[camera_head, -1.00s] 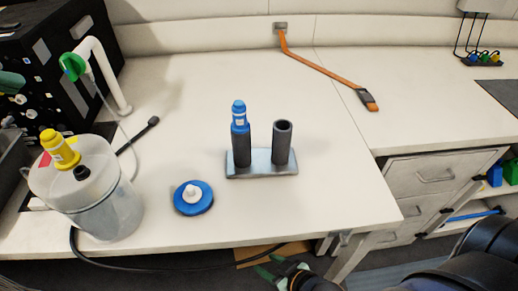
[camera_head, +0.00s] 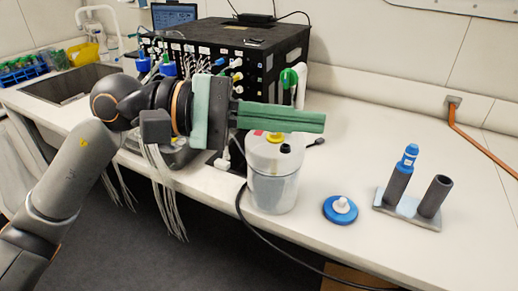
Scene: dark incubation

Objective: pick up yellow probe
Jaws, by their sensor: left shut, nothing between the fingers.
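The yellow probe (camera_head: 276,137) is mostly hidden behind my left gripper. Only a small yellow part shows just below the fingers, at the lid of the clear container (camera_head: 272,190). My left gripper (camera_head: 322,123) has long green fingers that point right. They are shut and empty and lie across the view in front of the probe's upper part. I cannot tell whether they touch it. My right gripper is not in view.
A black instrument box (camera_head: 262,45) with many plugs stands behind the container. A blue disc (camera_head: 340,211) with a white knob lies to the right. Beyond it, a metal holder (camera_head: 405,212) has two dark tubes, one with a blue probe (camera_head: 409,158). Free counter lies behind these.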

